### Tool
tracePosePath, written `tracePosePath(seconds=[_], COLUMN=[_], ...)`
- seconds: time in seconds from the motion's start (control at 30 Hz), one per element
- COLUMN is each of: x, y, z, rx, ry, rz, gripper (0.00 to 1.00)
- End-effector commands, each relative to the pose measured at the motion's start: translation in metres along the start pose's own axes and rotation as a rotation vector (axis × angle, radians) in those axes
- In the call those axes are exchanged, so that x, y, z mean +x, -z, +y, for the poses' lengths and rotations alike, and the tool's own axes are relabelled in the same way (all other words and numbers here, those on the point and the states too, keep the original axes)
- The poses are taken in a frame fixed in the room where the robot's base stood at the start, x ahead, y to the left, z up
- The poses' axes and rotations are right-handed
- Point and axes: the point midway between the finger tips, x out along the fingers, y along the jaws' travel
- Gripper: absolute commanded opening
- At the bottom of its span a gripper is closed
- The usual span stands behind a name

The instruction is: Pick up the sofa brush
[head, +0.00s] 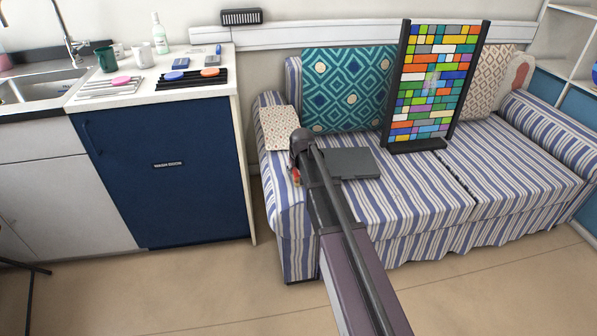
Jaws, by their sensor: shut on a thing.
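My arm reaches up from the bottom over the left seat of the striped sofa (420,185). My gripper (297,168) is at its far end, beside the sofa's left armrest, and is mostly hidden by my own dark wrist. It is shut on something. A small red and pale piece (296,176) shows at the gripper; it looks like part of the sofa brush, whose bristles and full shape are hidden. I cannot tell whether it touches the sofa.
A grey flat box (350,162) lies on the seat right of my wrist. A framed coloured-glass panel (433,85) stands on the sofa. A patterned cloth (279,128) covers the armrest. A blue cabinet (165,175) stands left; the floor in front is clear.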

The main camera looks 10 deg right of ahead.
Motion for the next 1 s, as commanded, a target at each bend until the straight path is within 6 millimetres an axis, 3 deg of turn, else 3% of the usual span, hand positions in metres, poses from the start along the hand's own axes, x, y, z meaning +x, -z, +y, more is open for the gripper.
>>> tracePosePath(seconds=[0.53, 1.0], x=[-0.006, -0.04], y=[0.003, 0.017], z=[0.001, 0.001], rx=[0.0, 0.001], ry=[0.0, 0.0], rz=[0.0, 0.0], gripper=[0.12, 0.12])
